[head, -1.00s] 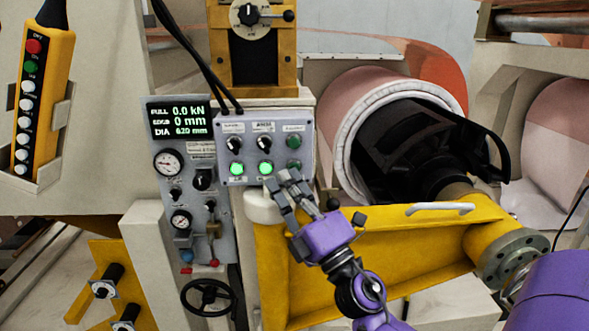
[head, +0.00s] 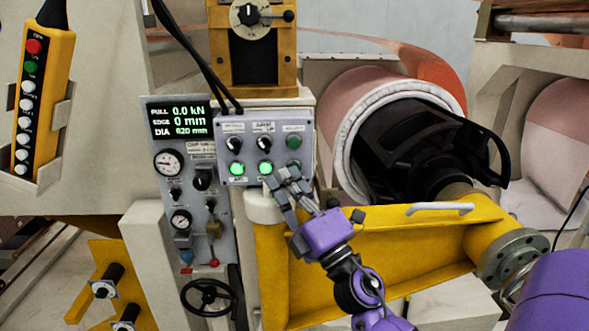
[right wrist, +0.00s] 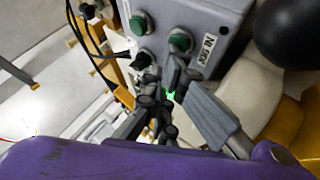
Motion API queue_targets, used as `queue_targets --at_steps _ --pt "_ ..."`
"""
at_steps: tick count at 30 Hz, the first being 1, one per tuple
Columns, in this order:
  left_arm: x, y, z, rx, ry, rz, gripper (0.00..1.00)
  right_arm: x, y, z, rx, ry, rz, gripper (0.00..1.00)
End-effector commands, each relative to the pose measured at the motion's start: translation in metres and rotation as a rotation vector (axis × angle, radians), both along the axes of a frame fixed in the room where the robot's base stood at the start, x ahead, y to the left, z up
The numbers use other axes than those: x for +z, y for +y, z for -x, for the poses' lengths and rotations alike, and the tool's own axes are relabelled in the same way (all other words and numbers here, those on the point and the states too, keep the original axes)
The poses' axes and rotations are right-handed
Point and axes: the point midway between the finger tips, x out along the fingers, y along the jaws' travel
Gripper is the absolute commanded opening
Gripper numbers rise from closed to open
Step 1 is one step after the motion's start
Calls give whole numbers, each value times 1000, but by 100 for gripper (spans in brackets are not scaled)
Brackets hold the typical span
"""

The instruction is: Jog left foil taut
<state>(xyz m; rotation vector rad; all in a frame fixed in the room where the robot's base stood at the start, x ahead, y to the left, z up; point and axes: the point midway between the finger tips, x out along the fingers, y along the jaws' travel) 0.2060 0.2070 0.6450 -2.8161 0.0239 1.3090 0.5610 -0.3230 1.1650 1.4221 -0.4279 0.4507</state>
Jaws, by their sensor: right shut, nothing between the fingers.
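The grey control box (head: 225,180) carries two black selector knobs and several green buttons. The lower left button (head: 236,168) and lower middle button (head: 265,167) glow green. My right gripper (head: 280,178) is shut and empty, its fingertips just below and right of the lower middle button. In the right wrist view the shut fingertips (right wrist: 168,88) are close to the box, and a green glow shows between them; contact cannot be told. The display (head: 180,121) reads PULL 0.0 kN, EDGE 0 mm, DIA 620 mm. The coppery foil roll (head: 345,95) is behind. My left gripper is out of view.
A yellow pendant (head: 45,100) with several buttons hangs at the left. A gauge panel (head: 208,240) stands left of the box, with a black handwheel (head: 208,297) below. A yellow beam (head: 400,255) runs behind my right arm. A black ball (right wrist: 290,32) is near the fingers.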

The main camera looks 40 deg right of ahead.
Motion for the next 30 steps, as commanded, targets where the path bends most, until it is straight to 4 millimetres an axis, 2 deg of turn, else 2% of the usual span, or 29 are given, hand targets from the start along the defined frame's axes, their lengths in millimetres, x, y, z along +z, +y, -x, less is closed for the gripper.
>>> queue_targets --at_steps 15,30 --pt "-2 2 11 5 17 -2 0 0 0 0 -2 0 -1 0" --pt "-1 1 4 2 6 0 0 0 -1 0 -2 0 -1 0"
